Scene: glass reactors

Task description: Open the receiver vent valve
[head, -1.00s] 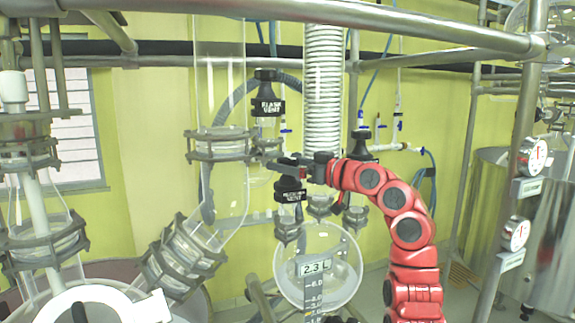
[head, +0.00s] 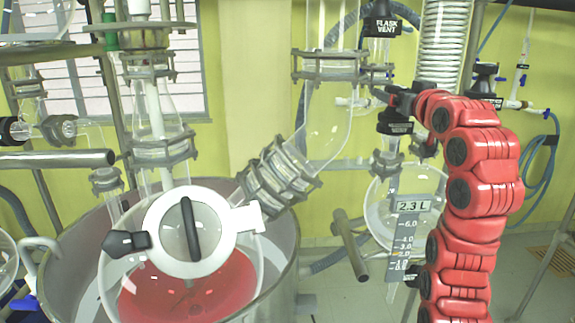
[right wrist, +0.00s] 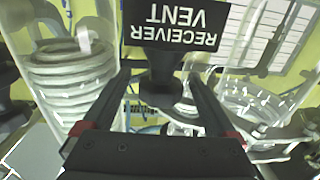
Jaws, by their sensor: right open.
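The receiver vent valve (head: 396,127) is a black knob with a black label, on a glass fitting above the round receiver flask in the head view. In the right wrist view its label (right wrist: 175,27) reads RECEIVER VENT upside down, with the dark knob stem below it. My right gripper (head: 384,96) is at the valve's top in the head view. In the right wrist view the right gripper (right wrist: 158,78) is open, with one finger on each side of the stem. I cannot tell whether the fingers touch it. My left gripper is not in view.
A white coil condenser (head: 443,45) stands right behind the arm. The round glass receiver (head: 378,215) is below. A glass reactor vessel with a white lid (head: 190,232) and red contents is at the lower left.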

